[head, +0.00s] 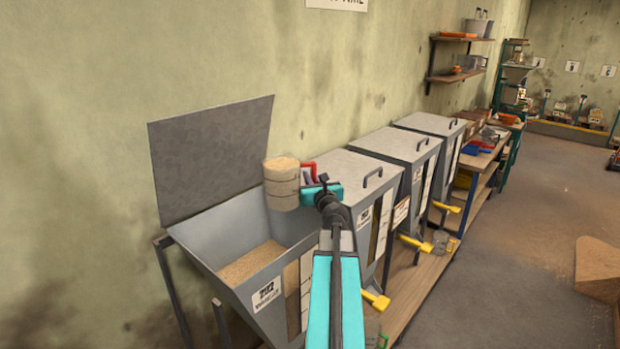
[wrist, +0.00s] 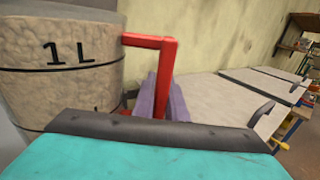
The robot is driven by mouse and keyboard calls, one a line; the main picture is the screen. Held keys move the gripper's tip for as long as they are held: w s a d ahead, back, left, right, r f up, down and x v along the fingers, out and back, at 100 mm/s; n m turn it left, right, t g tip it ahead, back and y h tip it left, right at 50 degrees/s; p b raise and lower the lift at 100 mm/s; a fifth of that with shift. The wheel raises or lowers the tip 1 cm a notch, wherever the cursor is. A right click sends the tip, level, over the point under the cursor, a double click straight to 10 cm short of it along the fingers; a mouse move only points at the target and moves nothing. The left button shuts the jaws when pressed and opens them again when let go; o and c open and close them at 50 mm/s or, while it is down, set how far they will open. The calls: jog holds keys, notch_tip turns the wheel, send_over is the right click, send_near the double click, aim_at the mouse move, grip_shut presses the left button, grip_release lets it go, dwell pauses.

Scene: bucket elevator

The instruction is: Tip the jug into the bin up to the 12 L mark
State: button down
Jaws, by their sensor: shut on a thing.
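The jug (head: 281,186) is full of tan grain and has a red handle (head: 308,172). It is upright, above the right part of the open bin (head: 225,226). In the wrist view the jug (wrist: 60,65) shows a "1 L" mark and dark lines, and its red handle (wrist: 168,75) stands between the purple fingers. My gripper (head: 313,183) is shut on the handle. The bin's lid (head: 212,155) is raised, and tan grain (head: 250,262) lies inside. A pale strip with marks (head: 306,285) runs down the bin's front; its figures are too small to read.
Closed bins with grey lids (head: 365,172) stand in a row to the right. A workbench (head: 480,160) with trays is beyond. A grain heap (head: 597,262) lies on the floor at right; the floor between is clear.

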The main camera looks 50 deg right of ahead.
jog(key=shift+w+r, duration=0.1)
jog(key=shift+w, duration=0.1)
jog(key=shift+d+r+n+t+h, duration=0.1)
jog(key=shift+r+n+t+h, duration=0.2)
jog(key=shift+r+n+t, duration=0.6)
dwell(0.7)
jog(key=shift+d+r+b, duration=0.1)
jog(key=shift+r+b, duration=0.8)
jog(key=shift+b, duration=0.1)
jog(key=shift+a+r+n+t+b, duration=0.2)
jog(key=shift+r+n+t+b, duration=0.95)
jog(key=shift+b, duration=2.6)
dwell(1.4)
